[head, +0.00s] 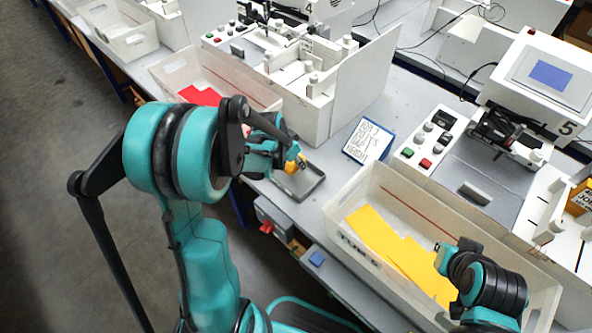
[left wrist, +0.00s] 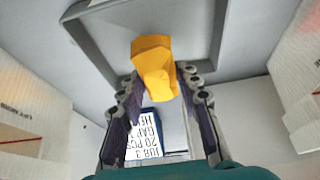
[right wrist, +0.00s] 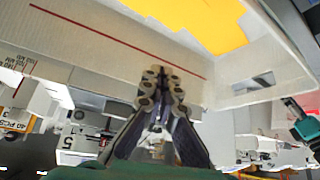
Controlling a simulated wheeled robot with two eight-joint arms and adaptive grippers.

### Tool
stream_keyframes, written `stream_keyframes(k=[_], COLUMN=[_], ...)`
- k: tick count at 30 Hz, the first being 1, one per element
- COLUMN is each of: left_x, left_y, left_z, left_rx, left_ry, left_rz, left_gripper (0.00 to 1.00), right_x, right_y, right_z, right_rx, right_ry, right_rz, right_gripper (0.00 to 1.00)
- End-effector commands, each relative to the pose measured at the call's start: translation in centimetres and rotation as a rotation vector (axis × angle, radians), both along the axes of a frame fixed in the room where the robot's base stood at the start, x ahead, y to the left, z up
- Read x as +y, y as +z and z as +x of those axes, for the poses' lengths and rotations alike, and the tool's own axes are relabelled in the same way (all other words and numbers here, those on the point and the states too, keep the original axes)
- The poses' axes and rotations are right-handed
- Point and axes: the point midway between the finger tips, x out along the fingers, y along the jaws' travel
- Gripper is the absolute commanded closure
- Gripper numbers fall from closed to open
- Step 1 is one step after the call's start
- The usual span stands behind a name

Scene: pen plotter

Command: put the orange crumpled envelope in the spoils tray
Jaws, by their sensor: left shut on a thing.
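The orange crumpled envelope (head: 292,167) is between the fingers of my left gripper (left wrist: 157,84). In the left wrist view the envelope (left wrist: 153,62) shows as a folded yellow-orange lump, and the fingers are shut on it. The spoils tray (head: 313,189) is a shallow grey tray on the bench. The envelope is over the tray's near-left part in the head view, and in the left wrist view the tray's rim (left wrist: 78,45) frames it. I cannot tell the exact height. My right gripper (right wrist: 161,82) is shut and empty beside the large white bin's wall.
A white bin (head: 345,191) with yellow-orange envelopes stands right of the tray. Another bin (head: 171,67) with red sheets stands behind my left arm. A job card (head: 368,141) stands behind the tray. Plotter machine 5 (head: 541,75) is at the back right.

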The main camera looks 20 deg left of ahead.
Motion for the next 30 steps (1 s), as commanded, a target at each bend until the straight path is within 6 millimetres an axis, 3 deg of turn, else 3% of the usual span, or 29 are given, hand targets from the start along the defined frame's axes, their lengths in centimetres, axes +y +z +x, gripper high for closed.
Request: stream_keyframes(k=[8, 19, 20, 22, 30], left_x=[0.0, -0.1, -0.1, -0.1, -0.1], left_y=[-3.9, -4.2, -4.2, -4.1, -4.1], left_z=[0.0, 0.0, 0.0, 0.0, 0.0], left_rx=[0.0, 0.0, 0.0, 0.0, 0.0], left_ry=[0.0, 0.001, 0.0, 0.001, 0.001], left_rz=[0.0, 0.0, 0.0, 0.0, 0.0], left_gripper=[0.82, 0.82, 0.64, 0.46, 0.46], right_x=[0.0, 0.0, 0.0, 0.0, 0.0], right_y=[-2.1, -2.3, -2.3, -2.2, -2.2], right_z=[0.0, 0.0, 0.0, 0.0, 0.0], right_rx=[0.0, 0.0, 0.0, 0.0, 0.0], right_ry=[0.0, 0.0, 0.0, 0.0, 0.0], right_rz=[0.0, 0.0, 0.0, 0.0, 0.0], right_gripper=[1.0, 1.0, 1.0, 1.0, 1.0])
